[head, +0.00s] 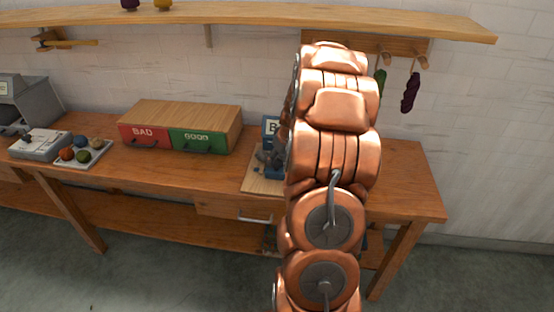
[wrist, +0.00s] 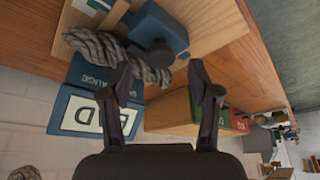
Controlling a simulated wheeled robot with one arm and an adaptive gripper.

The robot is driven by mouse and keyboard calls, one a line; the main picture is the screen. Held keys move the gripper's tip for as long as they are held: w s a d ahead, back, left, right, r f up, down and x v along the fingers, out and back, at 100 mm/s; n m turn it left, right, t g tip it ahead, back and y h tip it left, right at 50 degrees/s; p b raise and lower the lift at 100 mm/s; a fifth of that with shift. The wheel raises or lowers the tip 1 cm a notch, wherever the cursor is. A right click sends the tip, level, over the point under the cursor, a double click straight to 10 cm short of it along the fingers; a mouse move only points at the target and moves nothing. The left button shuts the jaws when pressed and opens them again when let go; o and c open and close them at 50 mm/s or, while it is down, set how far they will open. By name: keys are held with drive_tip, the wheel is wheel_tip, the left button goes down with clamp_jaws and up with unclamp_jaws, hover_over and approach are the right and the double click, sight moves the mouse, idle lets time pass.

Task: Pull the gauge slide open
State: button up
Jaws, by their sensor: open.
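The blue gauge shows in the wrist view as an upright part (wrist: 70,112) with a white label, its lettering partly hidden by my left finger, and a blue block (wrist: 153,28) with a dark round knob (wrist: 160,53). I take the block to be the slide. A grey twisted wool skein (wrist: 98,46) lies between the two parts. My gripper (wrist: 160,74) is open and empty, its fingertips to either side of the knob in the picture; I cannot tell how far off it is. In the head view the gauge (head: 270,128) is mostly hidden behind my arm.
The gauge stands on a wooden board (head: 258,183) on the workbench (head: 400,180). To the left are a box with a red BAD drawer (head: 145,134) and a green drawer (head: 200,141), then a tray (head: 68,161) of balls. A shelf (head: 250,13) runs above.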

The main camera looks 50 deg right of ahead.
sight(276, 168)
drive_tip(key=shift+x, duration=1.3)
clamp_jaws()
